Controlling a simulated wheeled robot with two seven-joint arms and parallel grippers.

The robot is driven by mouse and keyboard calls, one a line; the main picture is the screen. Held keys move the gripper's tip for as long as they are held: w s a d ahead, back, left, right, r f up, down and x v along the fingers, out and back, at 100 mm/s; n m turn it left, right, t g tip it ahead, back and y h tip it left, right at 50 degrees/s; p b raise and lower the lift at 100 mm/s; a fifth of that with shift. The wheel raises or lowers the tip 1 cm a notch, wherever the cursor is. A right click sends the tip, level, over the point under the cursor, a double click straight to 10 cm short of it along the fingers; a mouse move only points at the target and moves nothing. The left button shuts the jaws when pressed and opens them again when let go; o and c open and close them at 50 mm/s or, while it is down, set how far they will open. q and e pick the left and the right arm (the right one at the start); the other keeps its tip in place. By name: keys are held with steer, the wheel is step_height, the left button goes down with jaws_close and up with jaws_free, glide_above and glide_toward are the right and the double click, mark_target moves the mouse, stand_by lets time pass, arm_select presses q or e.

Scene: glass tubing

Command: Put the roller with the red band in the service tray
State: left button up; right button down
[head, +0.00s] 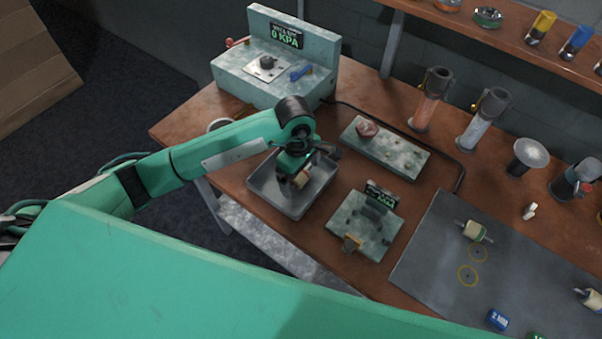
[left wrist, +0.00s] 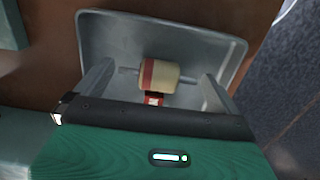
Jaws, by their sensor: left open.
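The roller with the red band (left wrist: 160,74) is cream coloured with a metal pin at each end. It is inside the grey service tray (left wrist: 205,33), between my left gripper's fingers, apart from both as far as I can see. In the head view a small part of the roller (head: 301,180) shows under my left gripper (head: 299,174), which is low over the service tray (head: 262,190) and open. I cannot tell whether the roller lies flat on the tray floor. My right gripper is not in view.
Another roller (head: 475,231) and one at the right edge (head: 588,297) lie on the dark mat (head: 425,258). A small gauge stand (head: 352,222) and a stone-like plate (head: 400,157) are right of the tray. The gauge box (head: 240,82) stands behind it.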

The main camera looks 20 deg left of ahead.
arm_select(q)
step_height(320, 180, up, 11)
steer(key=b, duration=0.3)
steer(key=shift+w+a+r, duration=0.15)
steer(key=shift+a+r, duration=0.05)
steer(key=shift+a, duration=0.2)
steer(key=shift+f, duration=0.1)
